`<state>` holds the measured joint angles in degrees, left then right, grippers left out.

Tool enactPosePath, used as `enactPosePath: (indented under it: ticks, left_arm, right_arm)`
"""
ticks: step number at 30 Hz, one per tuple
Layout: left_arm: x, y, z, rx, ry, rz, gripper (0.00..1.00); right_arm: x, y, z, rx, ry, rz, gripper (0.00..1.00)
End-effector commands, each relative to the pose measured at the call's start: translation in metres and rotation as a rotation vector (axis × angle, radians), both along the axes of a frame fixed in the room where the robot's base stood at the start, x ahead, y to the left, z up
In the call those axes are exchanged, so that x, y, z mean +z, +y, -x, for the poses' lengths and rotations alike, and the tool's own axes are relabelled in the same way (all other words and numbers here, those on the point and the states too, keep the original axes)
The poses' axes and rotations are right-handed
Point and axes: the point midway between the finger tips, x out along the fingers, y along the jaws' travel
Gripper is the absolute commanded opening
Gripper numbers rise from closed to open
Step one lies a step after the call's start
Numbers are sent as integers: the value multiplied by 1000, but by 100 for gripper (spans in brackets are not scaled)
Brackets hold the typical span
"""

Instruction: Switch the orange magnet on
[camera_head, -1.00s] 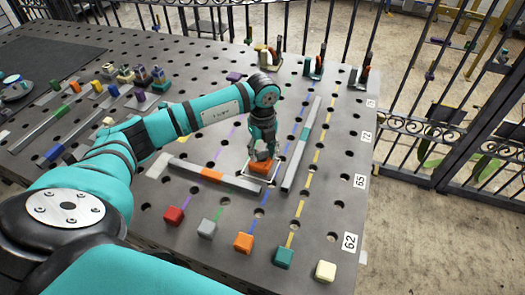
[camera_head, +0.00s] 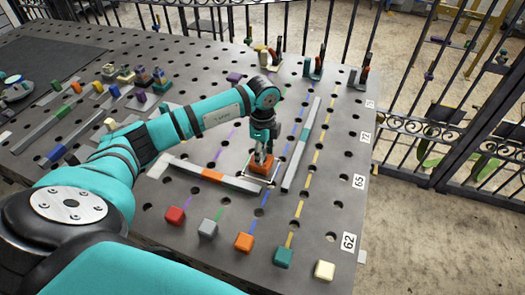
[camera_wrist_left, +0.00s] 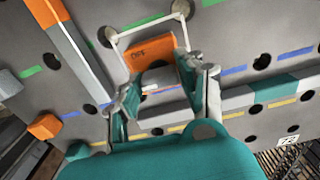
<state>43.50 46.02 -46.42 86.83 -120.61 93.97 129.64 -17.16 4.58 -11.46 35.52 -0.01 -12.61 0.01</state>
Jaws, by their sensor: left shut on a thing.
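The orange magnet (camera_head: 261,166) stands on the grey steel table near the corner between two metal bars. In the left wrist view the orange magnet (camera_wrist_left: 150,52) shows the letters "OFF" on its orange face. My left gripper (camera_head: 262,152) is directly above it, pointing down. In the left wrist view its two fingers (camera_wrist_left: 163,92) flank the magnet's upper part and are shut on it. The fingers partly hide what they grip. A thin pale frame (camera_wrist_left: 143,29) lies around the magnet's far side. My right gripper is not in view.
A bar with an orange band (camera_head: 212,176) lies left of the magnet, a bar with a teal band (camera_head: 303,138) right. Clamps (camera_head: 315,68) stand at the back edge. A dark fence lies beyond.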

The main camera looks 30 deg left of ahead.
Motion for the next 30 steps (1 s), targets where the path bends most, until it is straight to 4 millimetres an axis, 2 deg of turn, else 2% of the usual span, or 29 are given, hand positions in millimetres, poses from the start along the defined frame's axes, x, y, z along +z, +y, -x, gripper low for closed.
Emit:
enactPosePath:
  ticks: [18,19,24,30]
  left_arm:
    - [2,1,-1,47,-5,0,6]
    - [2,1,-1,47,-5,0,39]
    - [1,0,-1,45,-3,0,62]
    - [1,0,0,44,-2,0,62]
  right_arm:
    - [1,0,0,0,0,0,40]
    - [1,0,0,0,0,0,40]
    - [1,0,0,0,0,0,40]
    - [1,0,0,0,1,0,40]
